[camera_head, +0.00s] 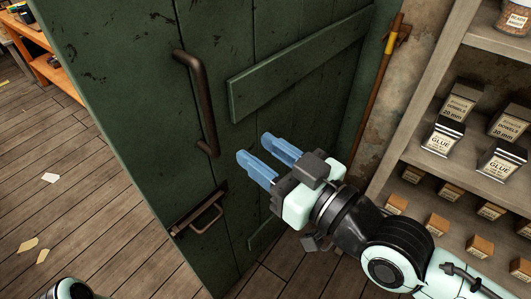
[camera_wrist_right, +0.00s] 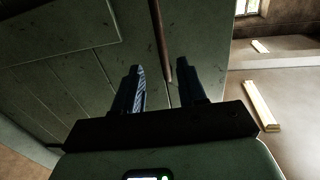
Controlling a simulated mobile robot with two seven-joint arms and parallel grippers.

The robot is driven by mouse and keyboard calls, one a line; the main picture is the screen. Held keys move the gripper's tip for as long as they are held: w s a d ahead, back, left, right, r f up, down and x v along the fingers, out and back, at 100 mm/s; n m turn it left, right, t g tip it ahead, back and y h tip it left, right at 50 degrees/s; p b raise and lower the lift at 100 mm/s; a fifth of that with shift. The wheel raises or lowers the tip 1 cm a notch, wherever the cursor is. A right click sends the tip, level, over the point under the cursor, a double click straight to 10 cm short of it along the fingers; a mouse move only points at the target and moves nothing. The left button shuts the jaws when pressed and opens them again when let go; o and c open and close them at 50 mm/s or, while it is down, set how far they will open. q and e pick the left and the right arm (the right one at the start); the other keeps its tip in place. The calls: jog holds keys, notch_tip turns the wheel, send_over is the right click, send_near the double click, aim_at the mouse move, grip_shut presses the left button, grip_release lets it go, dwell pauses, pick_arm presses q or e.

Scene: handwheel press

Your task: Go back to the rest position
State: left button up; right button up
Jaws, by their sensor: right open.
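My right gripper (camera_head: 257,158) is open and empty in front of a green plank door (camera_head: 135,80). Its two blue fingers point to the upper left, with a gap between them. In the right wrist view the fingers (camera_wrist_right: 160,82) also stand apart with nothing between them, and the green door fills most of the picture behind. A small part of my left arm shows at the bottom left edge of the head view, but my left gripper does not show.
The door has a dark pull handle (camera_head: 195,100) and a latch (camera_head: 203,212) near the right gripper. Shelves (camera_head: 455,190) with boxes and tins stand close at the right. A long wooden handle (camera_head: 380,95) leans at the wall. Plank floor (camera_head: 75,200) is open at the left.

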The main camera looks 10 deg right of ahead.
dwell(0.5)
